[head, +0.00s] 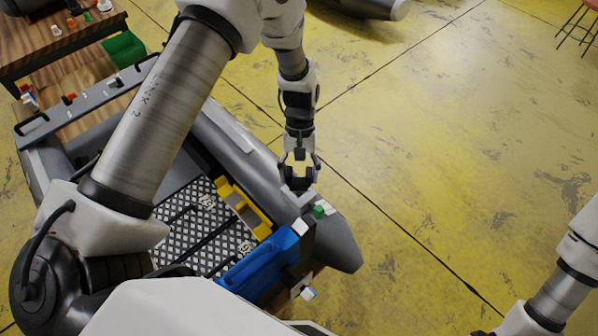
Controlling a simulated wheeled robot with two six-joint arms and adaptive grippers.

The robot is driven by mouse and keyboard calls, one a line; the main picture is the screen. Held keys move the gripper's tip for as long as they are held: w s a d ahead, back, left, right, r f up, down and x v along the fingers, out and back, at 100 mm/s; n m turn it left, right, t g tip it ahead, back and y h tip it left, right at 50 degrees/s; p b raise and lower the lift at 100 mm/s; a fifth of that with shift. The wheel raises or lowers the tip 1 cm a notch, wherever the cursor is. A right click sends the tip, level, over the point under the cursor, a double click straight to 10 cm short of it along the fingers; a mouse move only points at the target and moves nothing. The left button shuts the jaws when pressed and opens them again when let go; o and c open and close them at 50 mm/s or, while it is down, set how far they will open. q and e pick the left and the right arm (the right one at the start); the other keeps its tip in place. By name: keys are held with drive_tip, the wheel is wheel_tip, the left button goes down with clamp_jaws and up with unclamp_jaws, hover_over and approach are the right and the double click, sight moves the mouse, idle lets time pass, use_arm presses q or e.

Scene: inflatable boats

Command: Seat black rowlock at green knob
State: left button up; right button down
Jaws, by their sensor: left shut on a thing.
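My left gripper (300,160) is shut on the black rowlock (297,183), a small dark forked piece. It holds the rowlock over the side tube of the grey inflatable boat (240,140). The green knob (319,211) sits on the tube a little below and right of the rowlock in the picture. The rowlock looks apart from the knob, but I cannot tell its height above the tube. Of my right arm only links show at the lower right; its gripper is out of view.
A blue case (262,262) and a yellow piece (243,205) lie in the boat by the checkered floor plate (190,222). A white block (300,226) is beside the green knob. A wooden table (60,45) with small parts stands at upper left.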

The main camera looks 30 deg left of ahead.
use_arm(q)
drive_tip(key=shift+f+b, duration=0.8)
drive_tip(key=shift+f, duration=0.6)
drive_tip(key=o, duration=1.3)
drive_tip(key=shift+c, duration=0.2)
drive_tip(key=v, duration=1.2)
